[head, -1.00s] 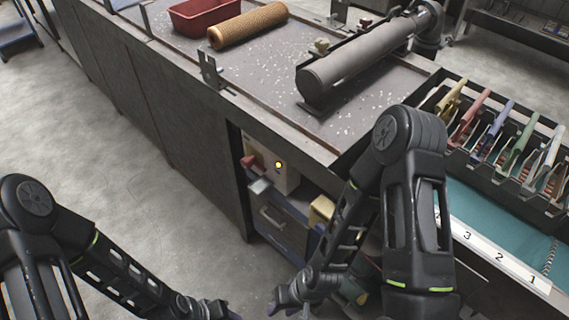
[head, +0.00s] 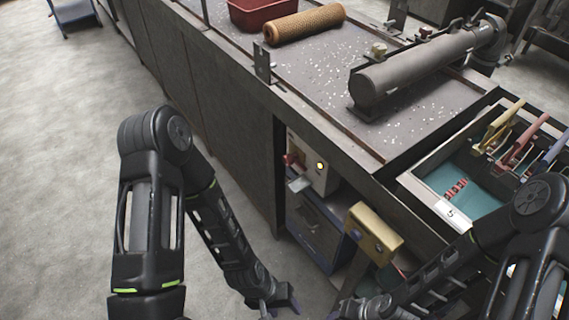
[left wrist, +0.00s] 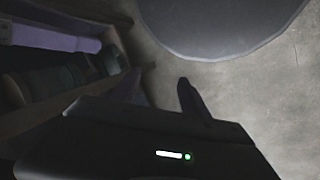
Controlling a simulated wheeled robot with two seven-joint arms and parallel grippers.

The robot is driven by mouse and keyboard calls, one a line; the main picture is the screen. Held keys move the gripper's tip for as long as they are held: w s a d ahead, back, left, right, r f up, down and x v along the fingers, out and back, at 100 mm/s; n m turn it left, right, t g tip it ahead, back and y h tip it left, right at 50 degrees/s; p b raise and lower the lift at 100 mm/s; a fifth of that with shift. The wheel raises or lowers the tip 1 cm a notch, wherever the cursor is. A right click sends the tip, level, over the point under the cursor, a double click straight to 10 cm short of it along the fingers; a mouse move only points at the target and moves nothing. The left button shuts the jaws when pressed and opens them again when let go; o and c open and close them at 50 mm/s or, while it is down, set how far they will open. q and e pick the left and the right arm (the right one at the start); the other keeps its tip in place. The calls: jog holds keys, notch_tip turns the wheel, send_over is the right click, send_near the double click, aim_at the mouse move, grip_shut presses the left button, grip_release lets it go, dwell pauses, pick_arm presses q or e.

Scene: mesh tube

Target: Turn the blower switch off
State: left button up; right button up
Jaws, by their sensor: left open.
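The blower switch box (head: 315,178) is a pale box set in the front of the bench, below the tabletop. It has a lit yellow lamp (head: 320,166), a red knob (head: 290,159) and a grey lever-like part (head: 299,184) sticking out on its left. My left gripper (head: 277,309) is low at the bottom edge of the head view, below and in front of the box, apart from it. In the left wrist view its fingers (left wrist: 158,91) are spread and empty. My right gripper (head: 343,308) is partly cut off at the bottom edge; its fingers are unclear.
A yellow block-like box (head: 374,232) sticks out right of the switch box, close to my right forearm. A drawer unit (head: 316,228) is under the switch. A grey tube (head: 415,70) and a red bin (head: 262,14) are on the bench.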

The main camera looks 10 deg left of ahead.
pick_arm(q)
jog(key=shift+o, duration=0.3)
jog(key=f+n, duration=0.1)
jog(key=w+a+f+n+b, duration=0.1)
jog(key=f+n+g, duration=0.1)
jog(key=n, duration=0.1)
jog(key=shift+w+a+h+b, duration=0.15)
jog(key=shift+a+h+b, duration=0.15)
jog(key=shift+b, duration=0.1)
jog(key=w+a+r+n+t+h+b, duration=0.1)
jog(key=w+r+n+t+h+b, duration=0.2)
jog(key=w+n, duration=0.55)
jog(key=w+r+n+t+h+b, duration=0.2)
jog(key=w+n+h, duration=0.3)
jog(key=w, duration=0.6)
jog(key=w+a+r+n+t+y+b, duration=0.1)
jog(key=w+a+r+n+t+b, duration=0.1)
jog(key=w+a+r+n+t, duration=0.6)
jog(key=w+a+r+t, duration=0.1)
jog(key=w+a+r, duration=0.1)
jog(key=w+a, duration=0.3)
jog(key=shift+t, duration=0.3)
jog(key=shift+w+d, duration=0.1)
jog(key=shift+w, duration=0.05)
